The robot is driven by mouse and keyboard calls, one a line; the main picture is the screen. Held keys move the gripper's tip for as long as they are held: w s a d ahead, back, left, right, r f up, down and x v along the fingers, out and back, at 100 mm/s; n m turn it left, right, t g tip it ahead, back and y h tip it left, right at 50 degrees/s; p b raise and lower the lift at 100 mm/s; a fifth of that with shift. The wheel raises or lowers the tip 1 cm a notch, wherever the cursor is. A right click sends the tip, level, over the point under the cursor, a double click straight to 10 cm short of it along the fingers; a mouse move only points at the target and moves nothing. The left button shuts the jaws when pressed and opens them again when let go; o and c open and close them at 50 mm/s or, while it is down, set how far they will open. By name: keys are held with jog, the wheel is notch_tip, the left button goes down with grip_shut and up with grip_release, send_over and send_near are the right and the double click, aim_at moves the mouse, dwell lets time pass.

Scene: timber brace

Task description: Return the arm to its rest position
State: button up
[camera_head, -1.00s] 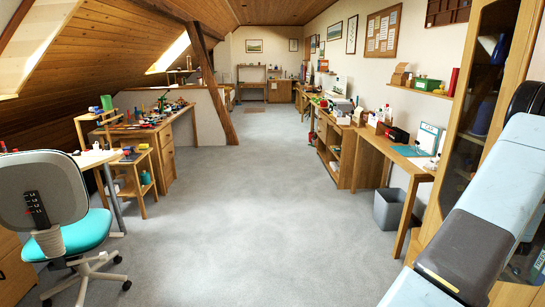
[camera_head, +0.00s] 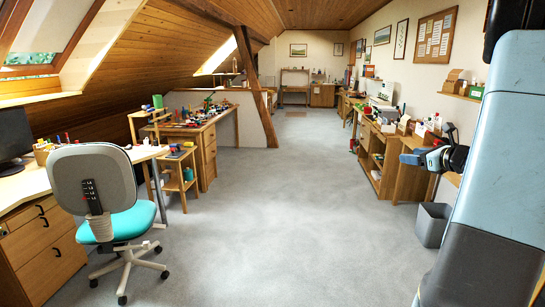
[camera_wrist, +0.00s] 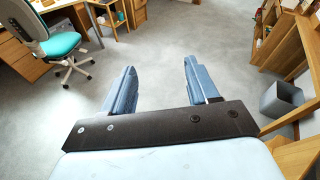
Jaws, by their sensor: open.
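My arm fills the right side of the head view, with its light blue links close to the camera. My gripper (camera_head: 422,157) shows at the left of the arm, in front of the right-hand shelving. In the wrist view my gripper (camera_wrist: 160,88) has its two blue fingers wide apart. Nothing is between the fingers, only grey carpet beyond them.
An office chair (camera_head: 97,205) with a teal seat stands at the left by a desk (camera_head: 45,172). A cluttered workbench (camera_head: 205,133) is behind it. A grey bin (camera_head: 432,225) stands at the right near the shelving (camera_head: 385,165). The carpet (camera_head: 275,220) in the middle is clear.

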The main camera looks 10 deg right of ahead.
jog(key=s+a+r+n+g+y, duration=0.1)
jog(key=s+a+n+g, duration=0.3)
jog(key=a, duration=0.5)
jog(key=s+a+r+n+g+y, duration=0.1)
jog(key=s+a+n, duration=0.1)
jog(key=a+n, duration=0.55)
jog(key=s+a+r+n+g+y, duration=0.1)
jog(key=s+a+n+g, duration=0.25)
jog(key=a, duration=0.75)
jog(key=s+a+n+h, duration=0.2)
jog(key=s+n+h, duration=0.1)
jog(key=s+n, duration=0.5)
jog(key=s+a+n+h, duration=0.3)
jog(key=s+n, duration=0.5)
jog(key=s, duration=0.3)
jog(key=shift+a+r+h, duration=0.15)
jog(key=shift+a+h, duration=0.05)
jog(key=shift+h, duration=0.1)
jog(key=shift+g, duration=0.25)
